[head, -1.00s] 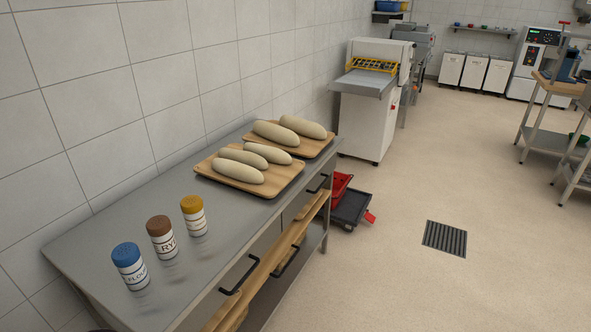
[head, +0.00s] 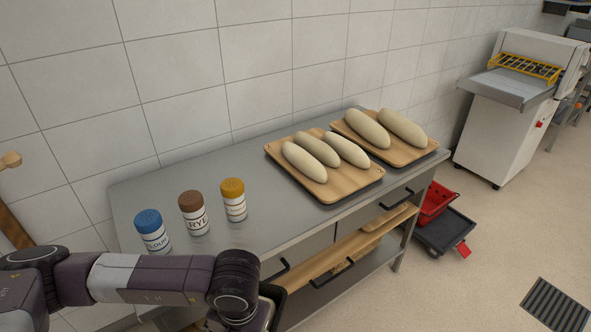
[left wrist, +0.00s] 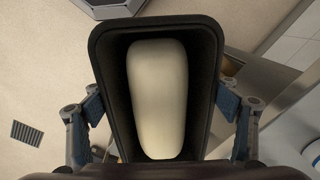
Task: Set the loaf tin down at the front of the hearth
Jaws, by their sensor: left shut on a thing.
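The loaf tin (left wrist: 206,70) is dark and deep, and fills the middle of the left wrist view. A pale, smooth piece of dough (left wrist: 157,95) lies inside it. My left gripper (left wrist: 160,106) is shut on the tin, with a finger against each long side. In the head view my left arm comes in low from the left, and its wrist end is at the bottom edge; the tin cannot be made out clearly there. The hearth does not show in either view. My right gripper is not in view.
A steel table (head: 240,242) along the wall bears blue (head: 151,232), brown (head: 193,213) and yellow (head: 233,200) lidded shakers and two wooden boards (head: 322,193) (head: 400,152) of dough loaves. Floor at right is clear around a drain (head: 556,305).

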